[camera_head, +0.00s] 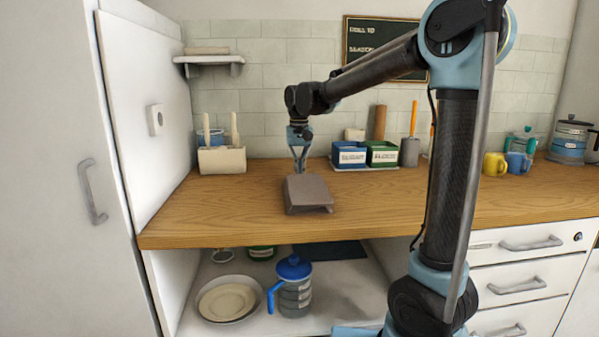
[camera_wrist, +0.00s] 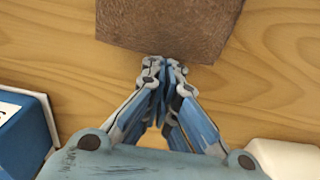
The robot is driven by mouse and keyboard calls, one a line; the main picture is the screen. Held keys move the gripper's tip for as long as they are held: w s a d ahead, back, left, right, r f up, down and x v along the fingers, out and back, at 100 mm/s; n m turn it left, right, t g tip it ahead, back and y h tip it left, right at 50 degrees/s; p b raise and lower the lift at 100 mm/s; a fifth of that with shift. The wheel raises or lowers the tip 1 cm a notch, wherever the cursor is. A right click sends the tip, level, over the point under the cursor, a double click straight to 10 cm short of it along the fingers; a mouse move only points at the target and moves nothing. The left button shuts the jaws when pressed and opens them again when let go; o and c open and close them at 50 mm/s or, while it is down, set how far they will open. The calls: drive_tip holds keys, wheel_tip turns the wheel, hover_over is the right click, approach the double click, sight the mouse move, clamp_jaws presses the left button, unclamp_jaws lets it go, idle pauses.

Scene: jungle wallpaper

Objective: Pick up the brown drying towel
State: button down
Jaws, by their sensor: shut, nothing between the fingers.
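The brown drying towel (camera_head: 307,195) is a folded, block-like brown piece lying on the wooden counter, left of the counter's middle. In the wrist view the towel (camera_wrist: 170,25) fills the top middle, with a rough brown surface. My gripper (camera_head: 300,170) points down at the towel's back edge. In the wrist view my gripper (camera_wrist: 165,65) has its fingertips together at the towel's near edge, with nothing seen between them. I cannot tell whether the tips touch the towel.
Blue box (camera_head: 349,156) and green box (camera_head: 382,154) stand behind the towel to the right. A white utensil holder (camera_head: 221,160) stands at the back left. The wooden counter (camera_head: 400,205) is clear to the towel's right. A blue-lidded jug (camera_head: 293,290) and plates (camera_head: 228,300) sit on the shelf below.

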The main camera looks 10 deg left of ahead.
sight(304, 186)
drive_tip(key=s+d, duration=0.1)
drive_tip(key=s, duration=0.3)
drive_tip(key=s+d, duration=0.1)
drive_tip(key=s, duration=0.3)
drive_tip(key=s+d, duration=0.1)
drive_tip(key=s, duration=0.3)
drive_tip(key=shift+s+d, duration=0.15)
drive_tip(key=shift+s, duration=0.2)
